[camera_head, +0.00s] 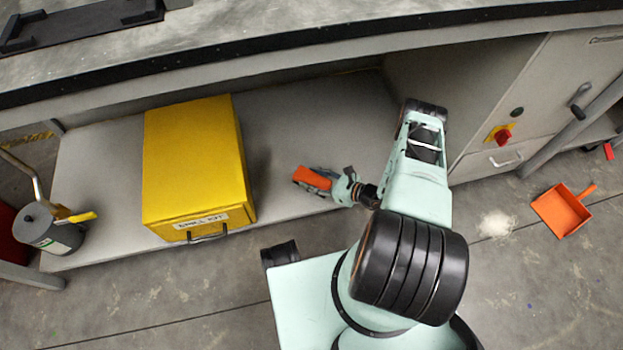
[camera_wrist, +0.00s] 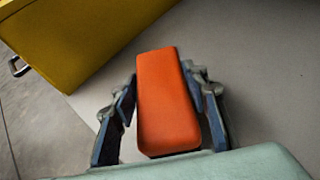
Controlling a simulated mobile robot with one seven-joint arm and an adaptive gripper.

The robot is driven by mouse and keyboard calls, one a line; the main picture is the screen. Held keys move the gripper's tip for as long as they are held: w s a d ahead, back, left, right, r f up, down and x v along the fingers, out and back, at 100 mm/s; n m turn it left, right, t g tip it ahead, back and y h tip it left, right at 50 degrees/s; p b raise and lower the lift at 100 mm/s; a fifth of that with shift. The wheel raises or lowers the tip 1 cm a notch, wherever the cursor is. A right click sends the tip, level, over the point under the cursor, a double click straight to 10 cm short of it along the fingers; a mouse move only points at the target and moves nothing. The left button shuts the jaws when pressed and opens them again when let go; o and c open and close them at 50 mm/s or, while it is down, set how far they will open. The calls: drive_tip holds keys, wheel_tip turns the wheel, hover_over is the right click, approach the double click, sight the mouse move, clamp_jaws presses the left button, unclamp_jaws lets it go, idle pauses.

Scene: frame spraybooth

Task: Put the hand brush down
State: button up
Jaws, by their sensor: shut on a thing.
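The hand brush (camera_head: 314,178) shows as an orange block in my gripper (camera_head: 322,183), over the grey lower shelf (camera_head: 310,120) under the bench. In the wrist view its orange back (camera_wrist: 165,95) lies lengthwise between the two dark fingers of my gripper (camera_wrist: 165,110). My gripper is shut on it. The brush's bristles are hidden beneath it. I cannot tell whether the brush touches the shelf or is held a little above it.
A yellow box (camera_head: 195,160) with a handle stands left of the brush; it also shows in the wrist view (camera_wrist: 85,35). A grey can (camera_head: 48,230) stands farther left. An orange dustpan (camera_head: 562,211) and a pale pile (camera_head: 496,224) lie on the floor. Shelf around the brush is clear.

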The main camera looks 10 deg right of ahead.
sight(329, 188)
drive_tip(key=shift+f+b, duration=0.35)
drive_tip(key=shift+f, duration=0.9)
drive_tip(key=shift+f, duration=0.1)
drive_tip(key=o, duration=1.2)
drive_tip(key=p+v, duration=0.3)
drive_tip(key=v, duration=0.9)
